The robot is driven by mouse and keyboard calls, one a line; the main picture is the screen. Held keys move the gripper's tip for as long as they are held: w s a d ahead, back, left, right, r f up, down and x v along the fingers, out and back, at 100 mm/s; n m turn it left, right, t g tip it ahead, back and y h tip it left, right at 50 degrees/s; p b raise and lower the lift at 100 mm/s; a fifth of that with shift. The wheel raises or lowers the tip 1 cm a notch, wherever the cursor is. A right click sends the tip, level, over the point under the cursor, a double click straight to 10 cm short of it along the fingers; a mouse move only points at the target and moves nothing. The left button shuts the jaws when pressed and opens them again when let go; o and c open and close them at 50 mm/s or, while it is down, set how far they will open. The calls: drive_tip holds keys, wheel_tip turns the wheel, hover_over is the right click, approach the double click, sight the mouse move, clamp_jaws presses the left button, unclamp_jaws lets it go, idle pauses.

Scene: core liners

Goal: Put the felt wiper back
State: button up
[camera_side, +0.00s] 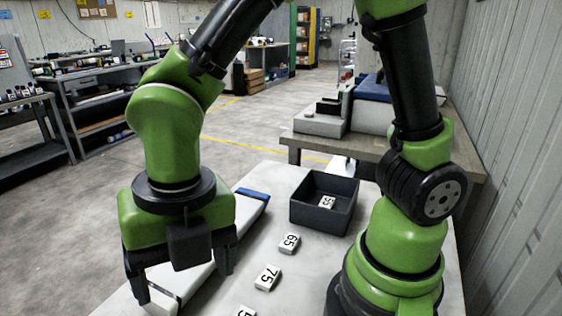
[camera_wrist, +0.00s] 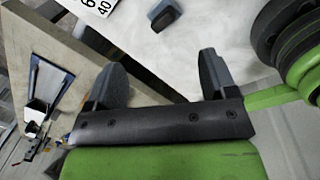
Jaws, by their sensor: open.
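My gripper (camera_side: 183,286) is open at the front left, pointing down, with its fingers apart over the near part of a long pale block. In the wrist view its two fingers (camera_wrist: 160,62) stand apart over pale tabletop with nothing seen between them. I cannot make out a felt wiper with certainty. The long pale block (camera_side: 196,277) has a blue strip (camera_side: 254,194) at its far end, and my gripper hides part of it. A small dark piece (camera_wrist: 165,14) lies beyond the fingers in the wrist view; I cannot tell what it is.
A dark open box (camera_side: 322,218) holds a tile marked 55 (camera_side: 327,202). Tiles marked 65 (camera_side: 289,243) and 75 (camera_side: 267,278) lie on the white table (camera_side: 297,290), with another cut off below. A side bench (camera_side: 375,148) stands behind. The tabletop between tiles and block is clear.

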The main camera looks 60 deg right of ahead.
drive_tip(key=s+d+r+m+t, duration=0.2)
drive_tip(key=d+r+m, duration=0.2)
drive_tip(key=m, duration=0.7)
drive_tip(key=s+d+r+m+t, duration=0.2)
drive_tip(key=d+r+m, duration=0.2)
drive_tip(key=m, duration=0.7)
drive_tip(key=s+d+r+m+t+y, duration=0.1)
drive_tip(key=d+r+m, duration=0.3)
drive_tip(key=m, duration=0.7)
drive_tip(key=shift+s+d+r+t, duration=0.15)
drive_tip(key=shift+s+d+t, duration=0.55)
drive_tip(key=shift+d, duration=0.45)
